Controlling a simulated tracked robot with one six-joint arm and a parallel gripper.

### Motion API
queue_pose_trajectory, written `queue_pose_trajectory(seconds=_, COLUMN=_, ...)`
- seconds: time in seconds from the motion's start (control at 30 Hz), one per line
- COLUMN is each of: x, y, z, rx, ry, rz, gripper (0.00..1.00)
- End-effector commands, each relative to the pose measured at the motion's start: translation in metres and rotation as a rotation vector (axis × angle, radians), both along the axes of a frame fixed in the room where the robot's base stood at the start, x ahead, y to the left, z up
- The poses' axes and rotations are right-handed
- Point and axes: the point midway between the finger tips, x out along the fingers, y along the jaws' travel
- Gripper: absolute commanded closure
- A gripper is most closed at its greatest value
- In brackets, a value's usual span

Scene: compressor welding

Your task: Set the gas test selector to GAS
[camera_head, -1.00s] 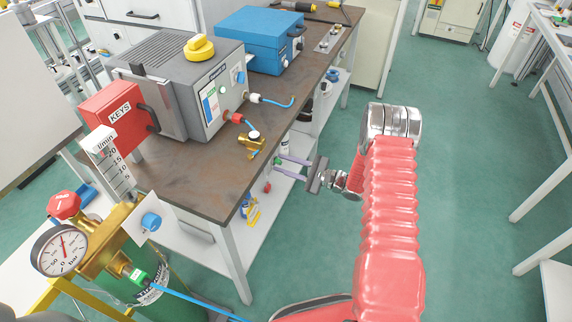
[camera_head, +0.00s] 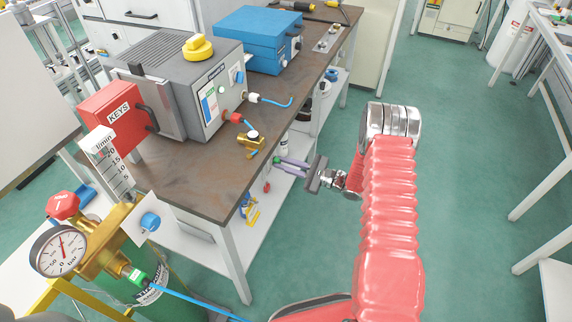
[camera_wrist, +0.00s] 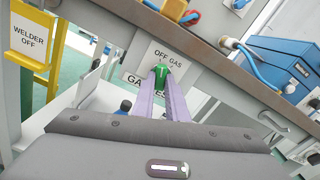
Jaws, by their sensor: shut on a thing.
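The gas test selector is a green knob (camera_wrist: 161,74) with a white mark on a pale plate (camera_wrist: 158,52) below the bench edge. The plate reads OFF on the left and GAS on the right. The mark points roughly up the picture; I cannot tell for sure which word it lines up with. My gripper (camera_wrist: 161,82) is shut on the knob, a lilac finger on either side. In the head view my gripper (camera_head: 278,162) reaches under the bench's right edge, and the knob is only a small green spot there.
The brown bench top (camera_head: 190,180) overhangs just above my fingers. A yellow WELDER OFF holder (camera_wrist: 32,45) stands at left in the wrist view. The green floor right of my arm is clear.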

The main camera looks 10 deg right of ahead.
Motion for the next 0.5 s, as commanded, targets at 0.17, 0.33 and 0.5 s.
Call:
queue_pose_trajectory(seconds=0.17, x=-0.0018, y=0.0051, z=-0.0003, rx=0.082, ry=0.111, rz=0.011, gripper=1.00)
queue_pose_trajectory(seconds=0.33, x=-0.0023, y=0.0058, z=-0.0004, rx=0.174, ry=0.240, rz=0.011, gripper=1.00)
queue_pose_trajectory(seconds=0.5, x=-0.0028, y=0.0063, z=-0.0003, rx=0.268, ry=0.371, rz=0.012, gripper=1.00)
